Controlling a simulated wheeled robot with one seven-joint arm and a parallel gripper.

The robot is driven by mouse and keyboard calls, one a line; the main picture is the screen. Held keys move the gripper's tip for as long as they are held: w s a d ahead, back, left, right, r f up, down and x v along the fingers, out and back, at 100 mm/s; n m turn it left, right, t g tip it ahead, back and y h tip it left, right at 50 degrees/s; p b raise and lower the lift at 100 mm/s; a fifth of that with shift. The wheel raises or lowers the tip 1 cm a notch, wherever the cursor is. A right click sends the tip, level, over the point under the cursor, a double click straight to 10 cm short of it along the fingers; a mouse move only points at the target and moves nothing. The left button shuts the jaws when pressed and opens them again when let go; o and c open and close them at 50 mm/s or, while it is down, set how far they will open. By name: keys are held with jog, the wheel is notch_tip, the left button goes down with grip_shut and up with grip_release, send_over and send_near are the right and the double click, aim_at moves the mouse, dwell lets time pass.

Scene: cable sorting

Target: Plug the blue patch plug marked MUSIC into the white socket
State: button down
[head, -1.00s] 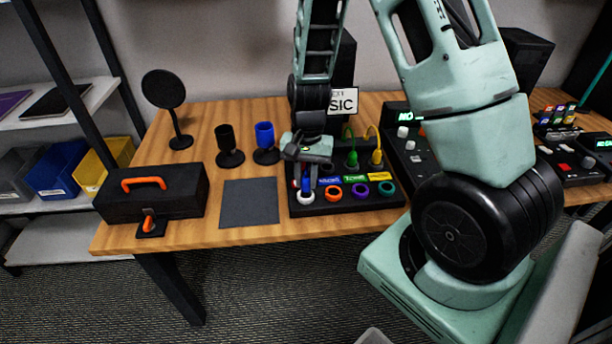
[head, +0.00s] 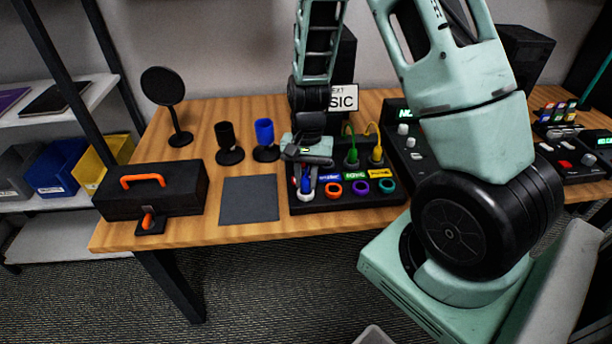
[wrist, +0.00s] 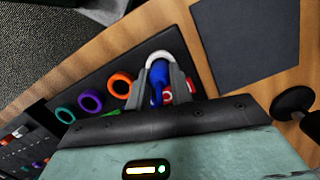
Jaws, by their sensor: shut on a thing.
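The blue plug (wrist: 158,72) is between my gripper's fingers in the wrist view, and my gripper (wrist: 166,82) is shut on it. The plug also shows in the head view (head: 306,184), over the front-left corner of the black patch panel (head: 345,206). The white socket (wrist: 166,54) is a white ring at that corner, and the plug's end overlaps it in the wrist view. I cannot tell how deep the plug sits. My fingers partly cover the ring in the head view. No MUSIC marking is readable on the plug.
Orange (head: 333,189), purple (head: 361,188) and teal (head: 387,187) sockets sit to the right. Green (head: 351,158) and yellow (head: 376,156) plugs with cables stand behind them. A dark mat (head: 249,201) and toolbox (head: 150,190) lie left. A sign (head: 345,98) is partly hidden by my arm.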

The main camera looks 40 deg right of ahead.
dwell(0.3)
jog(key=c, duration=0.7)
grip_release()
jog(key=shift+r+p, duration=3.35)
jog(key=shift+r, duration=0.2)
